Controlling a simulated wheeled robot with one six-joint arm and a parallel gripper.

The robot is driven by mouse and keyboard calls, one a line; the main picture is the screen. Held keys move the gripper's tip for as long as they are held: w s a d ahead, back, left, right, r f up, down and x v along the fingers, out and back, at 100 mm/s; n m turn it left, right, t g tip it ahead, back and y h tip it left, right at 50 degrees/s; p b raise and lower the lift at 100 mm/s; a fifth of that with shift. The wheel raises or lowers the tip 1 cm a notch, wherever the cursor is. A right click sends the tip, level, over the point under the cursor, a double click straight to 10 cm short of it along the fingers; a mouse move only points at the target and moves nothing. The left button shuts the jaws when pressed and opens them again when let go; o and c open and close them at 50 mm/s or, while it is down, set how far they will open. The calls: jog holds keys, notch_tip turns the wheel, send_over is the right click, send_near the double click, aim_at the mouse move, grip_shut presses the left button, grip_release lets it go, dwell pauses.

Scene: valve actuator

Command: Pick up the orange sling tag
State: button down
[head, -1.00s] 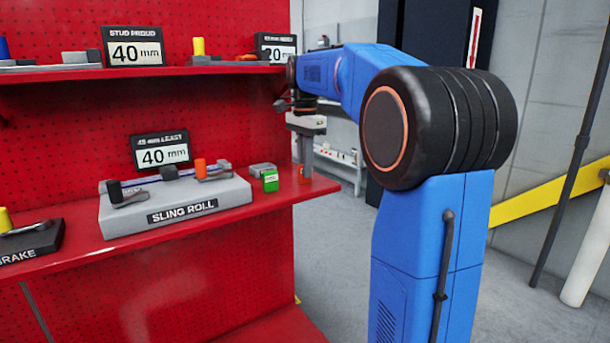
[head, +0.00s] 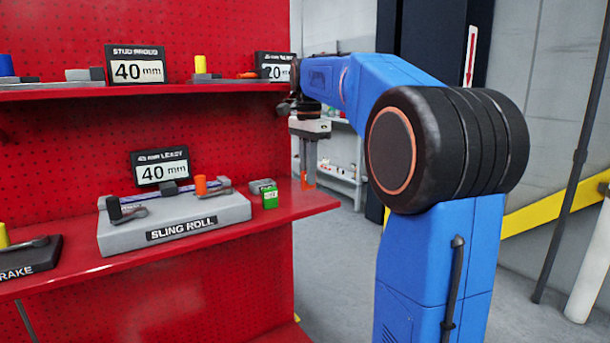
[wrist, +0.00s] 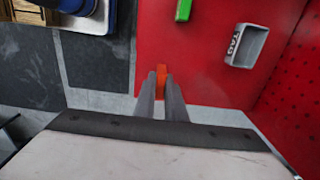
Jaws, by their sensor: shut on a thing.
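My gripper (head: 308,180) is at the right end of the red lower shelf, pointing down. Its two grey fingers are shut on the orange sling tag (wrist: 161,76). In the wrist view the tag's orange end sticks out between the fingertips (wrist: 160,84), over the red shelf surface. In the head view orange shows at the fingertips, but the fingers hide much of the tag. I cannot tell whether the tag still touches the shelf.
A small grey tray marked TAG (wrist: 247,45) and a green block (head: 270,198) sit close by on the shelf (head: 285,215). The grey SLING ROLL block (head: 130,235) with several parts stands further left. The red pegboard (wrist: 297,100) rises behind; open floor lies beyond the shelf's edge.

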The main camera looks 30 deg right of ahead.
jog(key=s, duration=1.6)
jog(key=shift+d, duration=0.3)
jog(key=shift+s, duration=0.15)
